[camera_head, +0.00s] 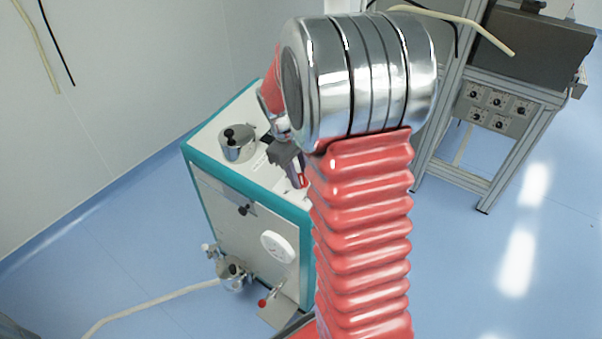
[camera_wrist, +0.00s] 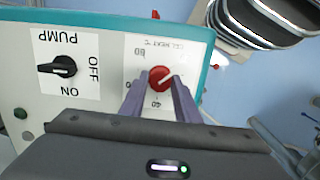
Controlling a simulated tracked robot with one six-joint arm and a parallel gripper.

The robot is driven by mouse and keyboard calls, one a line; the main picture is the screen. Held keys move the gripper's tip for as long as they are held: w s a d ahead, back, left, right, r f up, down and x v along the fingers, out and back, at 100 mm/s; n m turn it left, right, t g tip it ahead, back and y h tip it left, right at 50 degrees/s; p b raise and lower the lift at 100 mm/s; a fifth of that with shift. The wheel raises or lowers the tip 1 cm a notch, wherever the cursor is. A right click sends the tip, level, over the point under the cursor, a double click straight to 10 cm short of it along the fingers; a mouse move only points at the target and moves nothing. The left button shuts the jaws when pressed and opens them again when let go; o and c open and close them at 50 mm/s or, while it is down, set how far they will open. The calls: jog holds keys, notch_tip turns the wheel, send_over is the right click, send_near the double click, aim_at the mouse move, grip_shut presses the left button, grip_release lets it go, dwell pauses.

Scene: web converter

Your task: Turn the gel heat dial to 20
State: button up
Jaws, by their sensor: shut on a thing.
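The gel heat dial is a round red knob (camera_wrist: 160,77) on a white label plate at the right of the panel in the wrist view. Its lettering appears upside down, with an 80 at upper left and a 40 below the knob. My gripper (camera_wrist: 159,82) has its two purple-grey fingers on either side of the knob, shut on it. The exact setting of the dial is too small to read. In the head view my gripper (camera_head: 289,163) reaches the top of the white and teal cabinet (camera_head: 222,170), partly hidden by my red arm.
A black PUMP switch (camera_wrist: 64,67) with OFF and ON marks sits left of the dial. A metal pot (camera_head: 238,146) stands on the cabinet top. A grey-framed machine with a control box (camera_head: 494,108) stands at the right. Blue floor is clear between.

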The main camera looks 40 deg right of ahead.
jog(key=shift+w+r, duration=0.15)
jog(key=shift+w, duration=0.1)
jog(key=o, duration=0.7)
jog(key=shift+c, duration=0.2)
jog(key=o, duration=0.4)
jog(key=shift+s, duration=0.15)
jog(key=a+r, duration=0.1)
jog(key=r, duration=0.7)
jog(key=a+r, duration=0.1)
jog(key=r, duration=0.4)
jog(key=shift+w+a+r, duration=0.1)
jog(key=shift+w+a, duration=0.25)
jog(key=shift+w, duration=0.05)
